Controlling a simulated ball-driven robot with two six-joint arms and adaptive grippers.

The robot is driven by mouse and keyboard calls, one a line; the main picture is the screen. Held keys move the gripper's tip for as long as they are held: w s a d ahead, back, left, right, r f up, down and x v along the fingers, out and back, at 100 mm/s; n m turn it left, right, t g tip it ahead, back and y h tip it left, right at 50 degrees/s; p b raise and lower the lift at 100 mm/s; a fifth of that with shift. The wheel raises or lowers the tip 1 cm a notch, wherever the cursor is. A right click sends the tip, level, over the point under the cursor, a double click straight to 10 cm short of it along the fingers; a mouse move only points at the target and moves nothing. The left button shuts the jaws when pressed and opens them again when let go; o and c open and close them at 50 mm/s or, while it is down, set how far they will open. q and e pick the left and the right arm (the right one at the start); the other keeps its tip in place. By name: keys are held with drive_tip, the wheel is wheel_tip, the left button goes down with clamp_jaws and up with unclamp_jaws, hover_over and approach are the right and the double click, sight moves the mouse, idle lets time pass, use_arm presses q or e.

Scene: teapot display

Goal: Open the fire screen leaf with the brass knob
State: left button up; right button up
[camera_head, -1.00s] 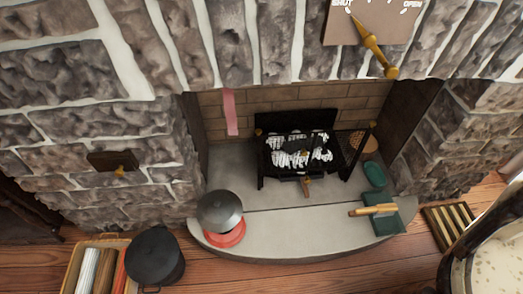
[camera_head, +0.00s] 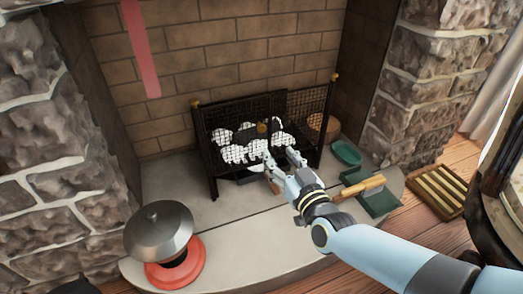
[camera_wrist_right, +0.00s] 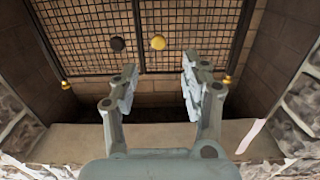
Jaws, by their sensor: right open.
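The fire screen (camera_head: 310,105) is black mesh in a dark frame, standing in the fireplace. In the right wrist view its two mesh leaves (camera_wrist_right: 85,25) meet near the middle and look shut. The brass knob (camera_wrist_right: 157,42) is on the right leaf (camera_wrist_right: 195,22), close to the seam; a dark knob (camera_wrist_right: 117,44) is on the left leaf. The brass knob also shows in the head view (camera_head: 262,127). My right gripper (camera_head: 280,165) is open and empty in front of the screen. In the right wrist view its fingertips (camera_wrist_right: 158,80) are below the brass knob, apparently apart from it. My left gripper is out of view.
A grey-lidded pot (camera_head: 158,230) on a red base (camera_head: 178,272) stands on the hearth at left. A green dish (camera_head: 345,152), a wooden-handled tool (camera_head: 358,188) and a green tray (camera_head: 385,202) lie to the right. A slatted wooden rack (camera_head: 437,190) is on the floor.

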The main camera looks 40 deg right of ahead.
sight(262, 129)
drive_tip(key=b+x, duration=0.1)
drive_tip(key=x, duration=0.1)
drive_tip(key=b+x, duration=0.1)
drive_tip(key=x, duration=0.5)
drive_tip(key=shift+d+r+b, duration=0.1)
drive_tip(key=shift+r+b, duration=0.15)
drive_tip(key=shift+b, duration=0.15)
drive_tip(key=shift+b+x, duration=0.35)
drive_tip(key=shift+x, duration=0.75)
drive_tip(key=shift+w+d+r, duration=0.1)
drive_tip(key=shift+w+r, duration=0.1)
drive_tip(key=shift+w, duration=0.35)
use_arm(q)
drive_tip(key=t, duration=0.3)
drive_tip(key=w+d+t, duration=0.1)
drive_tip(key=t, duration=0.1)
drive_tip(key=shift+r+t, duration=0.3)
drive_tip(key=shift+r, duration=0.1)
use_arm(e)
clamp_jaws()
